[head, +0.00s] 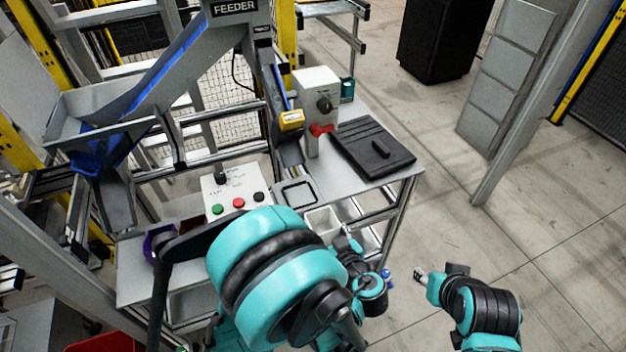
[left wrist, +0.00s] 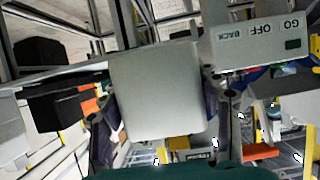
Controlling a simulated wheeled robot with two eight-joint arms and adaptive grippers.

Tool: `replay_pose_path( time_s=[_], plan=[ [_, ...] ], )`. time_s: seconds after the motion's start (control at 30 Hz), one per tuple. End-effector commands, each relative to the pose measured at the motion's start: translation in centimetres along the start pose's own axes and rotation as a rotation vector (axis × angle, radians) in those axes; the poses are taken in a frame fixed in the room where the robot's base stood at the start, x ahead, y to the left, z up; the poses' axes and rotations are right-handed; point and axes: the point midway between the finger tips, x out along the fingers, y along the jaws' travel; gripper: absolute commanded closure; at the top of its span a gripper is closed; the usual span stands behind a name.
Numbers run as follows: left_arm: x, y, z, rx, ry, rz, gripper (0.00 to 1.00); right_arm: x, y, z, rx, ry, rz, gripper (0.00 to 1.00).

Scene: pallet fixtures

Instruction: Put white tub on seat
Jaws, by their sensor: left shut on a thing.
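The white tub (left wrist: 158,88) fills the middle of the left wrist view as a pale block. My left gripper (left wrist: 160,130) is shut on it, one dark finger at each side. In the head view a pale box shape (head: 322,222) shows beside my left gripper (head: 346,243), at the table's front edge; it looks like the tub, partly hidden by my arm. A dark square frame (head: 298,194) that looks like the seat lies on the table just behind it. My right gripper (head: 422,277) is out over the floor at right, too small to read.
A button box (head: 237,198) stands left of the frame, and a white post with a knob (head: 317,105) stands behind it. A black plate with a handle (head: 373,147) lies to the right. The feeder chute (head: 160,75) is at the back left.

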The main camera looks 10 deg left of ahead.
Motion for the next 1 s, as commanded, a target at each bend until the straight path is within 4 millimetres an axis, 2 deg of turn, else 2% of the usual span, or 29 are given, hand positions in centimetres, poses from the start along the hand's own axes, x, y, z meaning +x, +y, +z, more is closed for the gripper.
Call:
replay_pose_path(
  time_s=[0.2,0.4,0.5,0.73,0.9,1.0],
  plan=[
    [5.6,-0.3,-2.1,-0.004,0.000,-0.009,0.71,0.5,0.0,0.4,0.000,0.000,0.000,0.60],
    [10.2,-0.2,-4.0,-0.003,0.000,-0.005,0.71,1.0,0.0,0.8,0.000,0.000,0.000,0.60],
    [11.5,-0.1,-4.6,-0.002,0.000,-0.003,0.71,1.2,0.0,0.8,0.000,0.000,0.000,0.60],
    [13.0,-0.1,-5.3,-0.001,0.000,-0.002,0.71,1.3,0.0,1.0,0.000,0.000,0.000,0.60],
    [15.7,-0.1,-6.3,-0.002,0.001,-0.004,0.71,1.8,0.0,1.3,0.000,0.000,0.000,0.60],
    [16.3,0.0,-5.0,0.000,0.000,0.000,0.71,2.5,0.0,1.8,0.000,0.000,0.000,0.60]
  ],
)
